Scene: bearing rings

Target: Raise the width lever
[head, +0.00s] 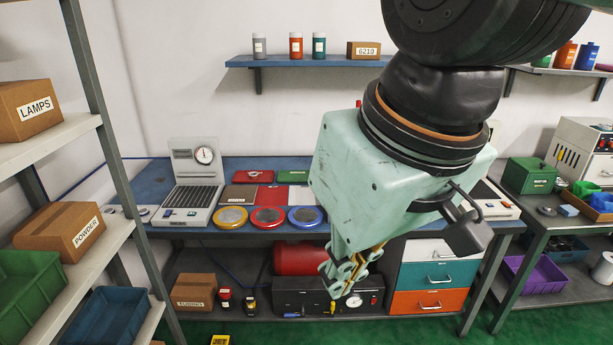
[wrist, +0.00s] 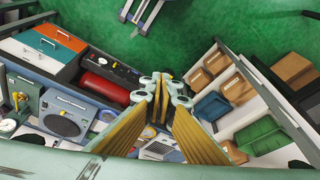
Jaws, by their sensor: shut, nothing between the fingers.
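I cannot make out a width lever for certain in either view. A pale grey bench device with a round dial (head: 205,155) and a ribbed panel stands at the left of the blue bench (head: 255,165). My gripper (head: 348,280) hangs pointing down in front of the bench, right of the three coloured rings. Its fingers are shut and empty; they also show shut in the wrist view (wrist: 163,88). My arm hides the right part of the bench, where a pale device (head: 498,200) partly shows. In the wrist view, a grey box with a round dark face (wrist: 63,122) is at the left.
Yellow (head: 230,217), red (head: 268,217) and blue (head: 305,216) rings lie along the bench front. Below are a black unit with a gauge (head: 300,290), a red cylinder (head: 300,260) and drawers (head: 430,275). A shelf rack (head: 100,130) stands left. Green floor is open in front.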

